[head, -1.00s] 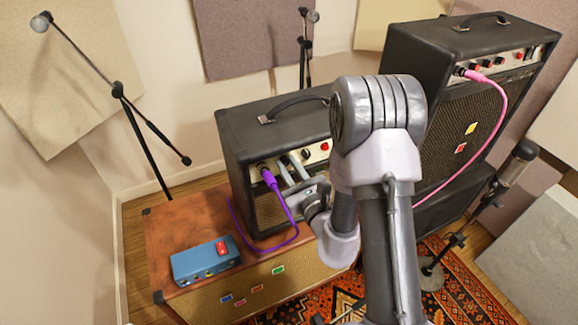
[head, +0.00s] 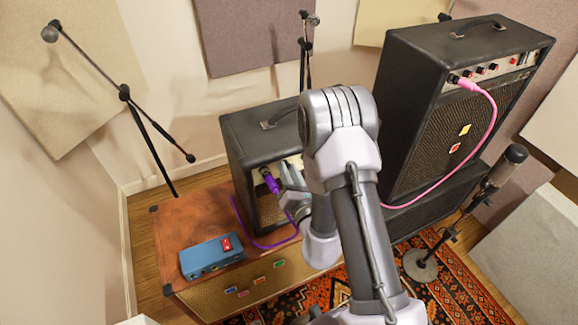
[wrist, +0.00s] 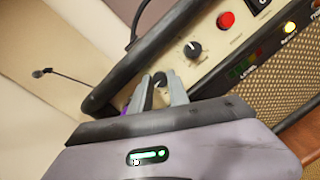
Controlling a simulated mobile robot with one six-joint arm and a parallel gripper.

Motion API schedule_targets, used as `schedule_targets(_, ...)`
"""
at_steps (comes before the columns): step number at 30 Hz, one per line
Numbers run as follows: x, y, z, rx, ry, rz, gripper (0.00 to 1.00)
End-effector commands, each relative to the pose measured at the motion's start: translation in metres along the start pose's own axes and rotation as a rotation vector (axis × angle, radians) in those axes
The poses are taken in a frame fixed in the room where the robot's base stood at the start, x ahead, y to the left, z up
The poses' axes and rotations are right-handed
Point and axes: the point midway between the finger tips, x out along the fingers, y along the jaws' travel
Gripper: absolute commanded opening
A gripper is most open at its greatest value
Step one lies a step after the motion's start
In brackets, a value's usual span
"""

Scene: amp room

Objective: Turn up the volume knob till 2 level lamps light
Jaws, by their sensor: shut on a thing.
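My gripper (wrist: 160,92) is shut on a dark knob (wrist: 159,85) on the front panel of the small black amplifier (head: 262,131). The fingers cover most of the knob and its label is hidden, so I cannot read its setting. A second black knob (wrist: 192,50) with a white mark is free beside it. The level lamps (wrist: 244,67) form a short row above the word LEVEL. They look dim green and dark red; I cannot make out any clearly lit. In the head view my arm hides most of the panel and my gripper (head: 290,192) is right of the purple plug.
The purple plug (head: 271,184) and its cable are close beside my fingers. A red button (wrist: 226,19) and a lit yellow lamp (wrist: 290,28) are further along the panel. A blue box (head: 211,257) sits on the brown cabinet (head: 180,222). A larger amplifier (head: 425,120) stands right.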

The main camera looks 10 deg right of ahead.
Motion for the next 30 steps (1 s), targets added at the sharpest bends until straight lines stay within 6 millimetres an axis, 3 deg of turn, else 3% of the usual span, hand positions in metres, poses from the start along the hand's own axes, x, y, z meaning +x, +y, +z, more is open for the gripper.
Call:
schedule_targets(19,0.0007,0.0003,0.0009,0.046,-0.002,-0.009,0.0)
schedule_targets(20,0.0007,0.0003,0.0009,0.046,-0.002,-0.009,0.27)
schedule_targets(22,0.0006,0.0003,0.0008,0.046,-0.001,-0.009,0.41)
schedule_targets(30,0.0003,0.0002,0.0004,0.046,0.0,-0.009,0.43)
